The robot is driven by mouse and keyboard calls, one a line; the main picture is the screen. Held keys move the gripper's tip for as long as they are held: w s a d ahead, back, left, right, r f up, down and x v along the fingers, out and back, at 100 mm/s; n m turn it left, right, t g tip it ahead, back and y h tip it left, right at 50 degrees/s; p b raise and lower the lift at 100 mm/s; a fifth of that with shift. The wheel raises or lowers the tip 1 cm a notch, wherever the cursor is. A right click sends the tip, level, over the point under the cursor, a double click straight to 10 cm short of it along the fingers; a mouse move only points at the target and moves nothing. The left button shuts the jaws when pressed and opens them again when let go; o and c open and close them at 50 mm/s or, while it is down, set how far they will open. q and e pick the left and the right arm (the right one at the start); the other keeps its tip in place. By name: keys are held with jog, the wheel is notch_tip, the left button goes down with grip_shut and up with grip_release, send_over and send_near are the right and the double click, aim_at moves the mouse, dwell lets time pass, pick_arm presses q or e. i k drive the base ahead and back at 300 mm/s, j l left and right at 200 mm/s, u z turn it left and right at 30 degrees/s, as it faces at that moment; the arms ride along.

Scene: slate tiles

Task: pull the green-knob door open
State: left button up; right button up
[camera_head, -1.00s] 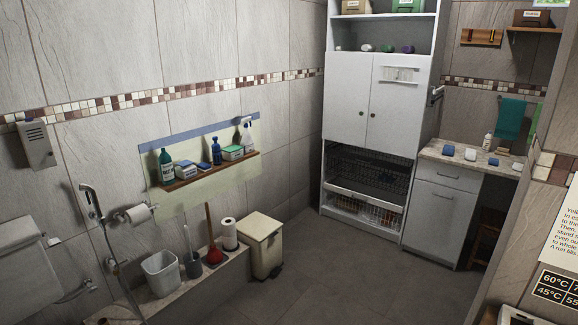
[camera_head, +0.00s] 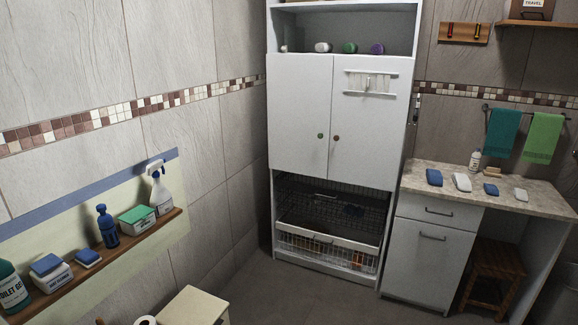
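The tall white cabinet (camera_head: 300,115) stands ahead, right of centre. Its left door (camera_head: 298,110) carries a small green knob (camera_head: 320,136) near its right edge. Its right door (camera_head: 360,150) carries a brown knob (camera_head: 336,138) near its left edge and a white rack with a hook. Both doors look shut, with the two knobs close together beside the middle seam. Neither of my grippers shows in the head view.
A counter (camera_head: 480,187) with soap bars and a bottle stands right of the cabinet, with a wooden stool (camera_head: 492,275) under it. A wall shelf (camera_head: 110,262) with cleaning bottles is at left. A cream bin (camera_head: 193,306) stands low in front. Floor (camera_head: 310,303) before the cabinet looks clear.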

aim_at(299, 88)
jog(key=i+l+z, duration=0.1)
jog(key=i+z, duration=0.4)
jog(key=i, duration=0.35)
jog(key=i+j+z, duration=0.25)
jog(key=i+z, duration=0.2)
jog(key=i, duration=0.45)
